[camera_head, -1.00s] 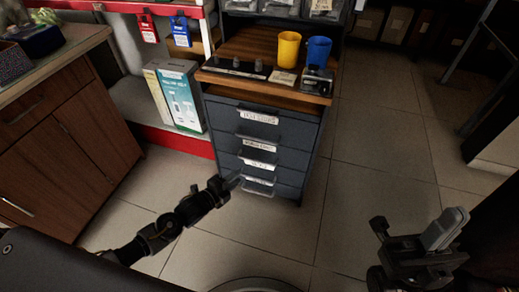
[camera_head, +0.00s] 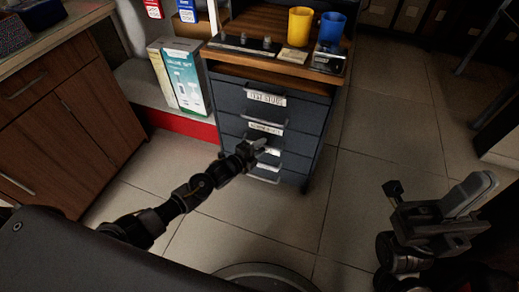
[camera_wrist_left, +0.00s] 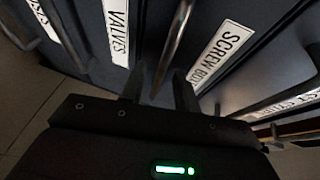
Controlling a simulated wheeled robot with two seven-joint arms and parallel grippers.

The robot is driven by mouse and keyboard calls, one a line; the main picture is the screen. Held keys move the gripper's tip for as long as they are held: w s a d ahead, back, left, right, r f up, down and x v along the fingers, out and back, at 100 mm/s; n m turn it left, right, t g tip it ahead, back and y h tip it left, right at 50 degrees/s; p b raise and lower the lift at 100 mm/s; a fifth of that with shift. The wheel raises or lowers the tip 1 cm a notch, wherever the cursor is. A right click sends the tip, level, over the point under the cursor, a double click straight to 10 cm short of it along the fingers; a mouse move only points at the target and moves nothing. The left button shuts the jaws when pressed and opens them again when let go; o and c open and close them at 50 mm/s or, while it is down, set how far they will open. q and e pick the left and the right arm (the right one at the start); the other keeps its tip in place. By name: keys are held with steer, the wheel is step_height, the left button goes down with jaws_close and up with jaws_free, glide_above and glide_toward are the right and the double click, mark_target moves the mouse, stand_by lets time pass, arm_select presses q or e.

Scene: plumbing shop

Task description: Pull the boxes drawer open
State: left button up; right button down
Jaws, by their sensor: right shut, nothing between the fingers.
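The dark blue drawer cabinet (camera_head: 305,120) stands at centre with several stacked drawers, all looking closed. White labels and bar handles mark the drawers; in the left wrist view one label (camera_wrist_left: 222,55) reads "SCREW BO…", its end unclear. Another label (camera_wrist_left: 116,32) reads "VALVES", and a label at the far left is cut off. My left gripper (camera_head: 263,147) is at the cabinet's lower drawer fronts. In the left wrist view its fingers (camera_wrist_left: 158,90) are apart, with the bar handle (camera_wrist_left: 175,40) beside the screw label running toward the gap between them. My right gripper (camera_head: 480,195) is shut and empty, away from the cabinet.
A yellow cup (camera_head: 299,26) and a blue cup (camera_head: 331,28) stand on the wooden cabinet top. A boxed set (camera_head: 187,82) stands left of the cabinet. A brown wooden counter (camera_head: 70,120) fills the left. The tiled floor (camera_head: 380,150) to the right is clear.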

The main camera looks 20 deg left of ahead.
arm_select(q)
steer(key=shift+w+d, duration=0.1)
steer(key=shift+w, duration=0.05)
jaws_close()
stand_by(0.4)
